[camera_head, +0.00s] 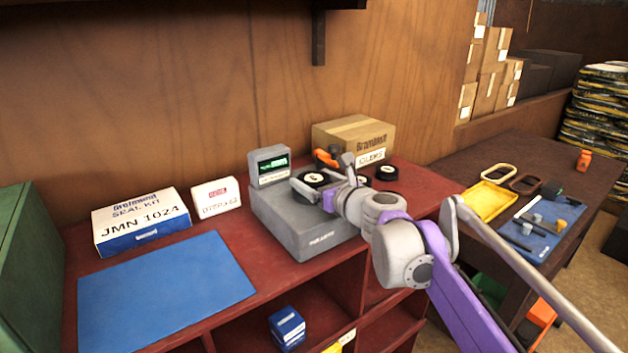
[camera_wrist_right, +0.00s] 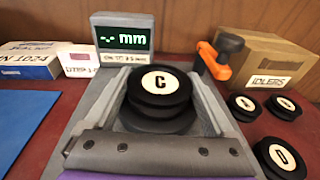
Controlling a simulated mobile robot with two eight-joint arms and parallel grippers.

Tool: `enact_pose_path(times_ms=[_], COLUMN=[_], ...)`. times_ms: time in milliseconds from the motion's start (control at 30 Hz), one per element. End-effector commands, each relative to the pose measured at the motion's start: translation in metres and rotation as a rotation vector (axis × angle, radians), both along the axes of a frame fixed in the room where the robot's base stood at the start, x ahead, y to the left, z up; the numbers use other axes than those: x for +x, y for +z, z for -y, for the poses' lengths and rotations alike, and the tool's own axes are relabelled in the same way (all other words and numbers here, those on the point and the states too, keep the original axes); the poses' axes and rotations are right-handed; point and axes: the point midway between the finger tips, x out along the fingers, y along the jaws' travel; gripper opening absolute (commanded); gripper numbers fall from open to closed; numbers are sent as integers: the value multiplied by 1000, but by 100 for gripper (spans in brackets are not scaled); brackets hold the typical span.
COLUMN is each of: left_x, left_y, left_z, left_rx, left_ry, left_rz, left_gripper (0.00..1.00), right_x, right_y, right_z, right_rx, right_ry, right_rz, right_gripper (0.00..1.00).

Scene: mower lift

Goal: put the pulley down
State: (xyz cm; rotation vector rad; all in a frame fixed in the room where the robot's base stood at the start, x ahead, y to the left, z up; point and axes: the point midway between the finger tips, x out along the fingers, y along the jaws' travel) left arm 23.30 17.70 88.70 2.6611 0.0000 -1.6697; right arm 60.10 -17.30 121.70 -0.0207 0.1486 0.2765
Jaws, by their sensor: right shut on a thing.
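A black pulley with a white label marked C (camera_wrist_right: 160,84) is between the grey fingers of my right gripper (camera_wrist_right: 160,95). In the head view the pulley (camera_head: 313,179) is over the top of the grey gauge box (camera_head: 300,232), with my right gripper (camera_head: 322,188) around it. I cannot tell whether the pulley touches the gauge. A black round part shows just below it. The gauge display (camera_wrist_right: 124,39) reads "-.- mm". My left gripper is not in view.
An orange-handled lever (camera_wrist_right: 217,62) stands behind the gauge. Several black pulleys, one marked D (camera_wrist_right: 282,158), lie to the right by the IDLERS carton (camera_wrist_right: 263,65). A blue mat (camera_head: 165,282) lies clear at left, before the seal kit box (camera_head: 142,222).

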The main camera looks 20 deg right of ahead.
Motion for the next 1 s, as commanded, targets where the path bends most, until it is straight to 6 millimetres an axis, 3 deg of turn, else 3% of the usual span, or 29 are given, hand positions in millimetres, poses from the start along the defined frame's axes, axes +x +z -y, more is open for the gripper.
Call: enact_pose_path(times_ms=[100,133,200,567,1000], left_x=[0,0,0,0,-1], left_y=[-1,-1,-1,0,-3], left_z=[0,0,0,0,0], left_rx=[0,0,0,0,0], left_ry=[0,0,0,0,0], left_rz=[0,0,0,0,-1], left_gripper=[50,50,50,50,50], right_x=[0,0,0,-7,-91], right_y=[-3,-3,-3,2,14], right_z=[0,0,0,2,27], right_rx=[0,0,0,0,-2], right_ry=[0,0,0,-1,-4], right_rz=[0,0,0,0,-1], right_gripper=[13,90,100,100,100])
